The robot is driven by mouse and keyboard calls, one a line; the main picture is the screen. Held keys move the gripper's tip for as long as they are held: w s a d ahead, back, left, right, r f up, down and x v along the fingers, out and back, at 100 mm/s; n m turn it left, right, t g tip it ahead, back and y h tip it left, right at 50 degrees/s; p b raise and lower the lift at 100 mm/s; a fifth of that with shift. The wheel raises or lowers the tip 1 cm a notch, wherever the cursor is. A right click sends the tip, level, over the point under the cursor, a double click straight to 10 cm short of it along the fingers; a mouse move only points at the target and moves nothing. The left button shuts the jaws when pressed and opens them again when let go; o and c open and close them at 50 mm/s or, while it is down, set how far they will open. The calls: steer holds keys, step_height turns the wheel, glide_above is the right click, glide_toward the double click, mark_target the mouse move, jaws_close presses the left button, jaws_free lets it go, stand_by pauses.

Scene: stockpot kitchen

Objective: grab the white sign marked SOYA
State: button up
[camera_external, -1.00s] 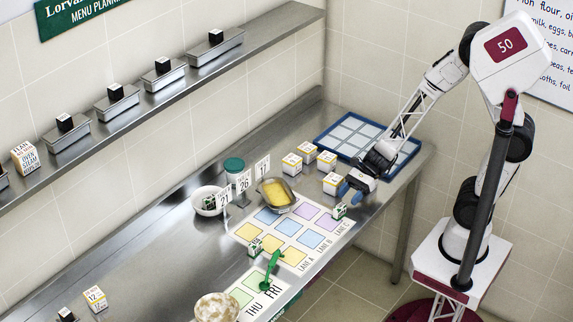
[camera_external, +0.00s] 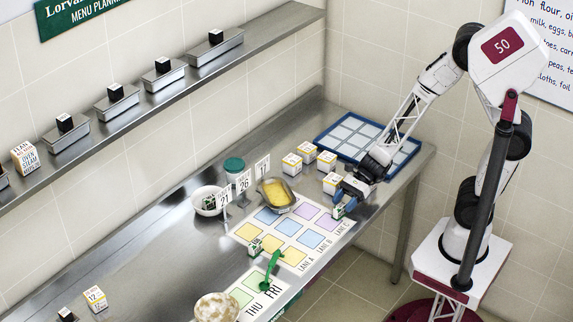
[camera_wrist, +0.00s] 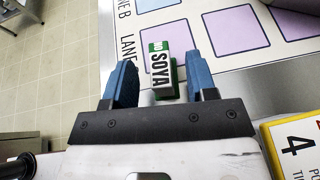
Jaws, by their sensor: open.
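The white sign marked SOYA (camera_wrist: 160,72) lies ahead between my fingers in the wrist view, with a green edge and green base. In the external view the sign (camera_external: 339,210) is small, at the right edge of the lane mat near the table's front edge. My gripper (camera_external: 345,197) is at the sign, its blue fingers open. In the wrist view my gripper (camera_wrist: 163,78) has one finger on each side of the sign, with gaps visible. I cannot tell whether the fingers reach fully down around it.
A yellow-and-white block marked 4 (camera_wrist: 295,150) is close on the right in the wrist view. The lane mat (camera_external: 313,250) has coloured squares. A blue-framed tray (camera_external: 402,160) lies behind the gripper. A metal dish (camera_external: 289,207) with yellow contents is to the left.

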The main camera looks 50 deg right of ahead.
steer(key=shift+x, duration=1.1)
jaws_close()
